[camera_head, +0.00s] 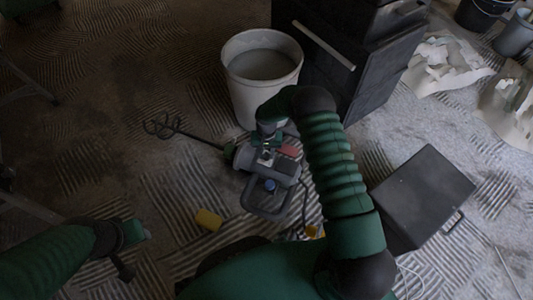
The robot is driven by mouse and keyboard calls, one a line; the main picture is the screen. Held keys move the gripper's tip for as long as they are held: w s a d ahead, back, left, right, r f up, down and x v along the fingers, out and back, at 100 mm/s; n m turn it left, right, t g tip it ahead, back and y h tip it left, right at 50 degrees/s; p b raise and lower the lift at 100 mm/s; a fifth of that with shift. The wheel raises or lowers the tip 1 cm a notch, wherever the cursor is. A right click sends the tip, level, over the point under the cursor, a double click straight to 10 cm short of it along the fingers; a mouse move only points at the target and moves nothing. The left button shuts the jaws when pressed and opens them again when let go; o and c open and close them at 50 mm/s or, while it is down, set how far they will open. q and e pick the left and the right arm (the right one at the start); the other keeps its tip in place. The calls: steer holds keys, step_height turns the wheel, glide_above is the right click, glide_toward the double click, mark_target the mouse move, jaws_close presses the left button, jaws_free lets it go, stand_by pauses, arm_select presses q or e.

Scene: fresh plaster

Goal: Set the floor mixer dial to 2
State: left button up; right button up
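The floor mixer (270,180) lies on the patterned floor in the middle of the view, with its grey handle frame towards me. Its spiral paddle (160,125) points left. A small blue round part (270,185) shows on its body; I cannot tell if it is the dial, and no number can be read. My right gripper (266,142) reaches down over the mixer's top, at or just above it; whether it touches is unclear, and its fingers are too small and dark to judge. My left gripper (138,232) is low at the left, away from the mixer, its fingers unclear.
A white bucket (240,92) of grey plaster stands behind the mixer. A dark cabinet (340,70) is beside it. A dark box (425,195) sits at the right. A yellow object (208,219) lies left of the mixer. Crumpled sheets (445,65) lie at the upper right. The left floor is mostly clear.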

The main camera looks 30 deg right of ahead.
jaws_close()
steer(key=shift+r+n+p, duration=0.1)
steer(key=shift+n+p, duration=0.7)
steer(key=shift+n, duration=0.2)
steer(key=n+p, duration=0.1)
steer(key=n, duration=0.1)
steer(key=shift+n, duration=0.3)
steer(key=n+p, duration=0.1)
steer(key=n, duration=0.2)
steer(key=shift+n+p, duration=0.55)
steer(key=shift+n, duration=1.55)
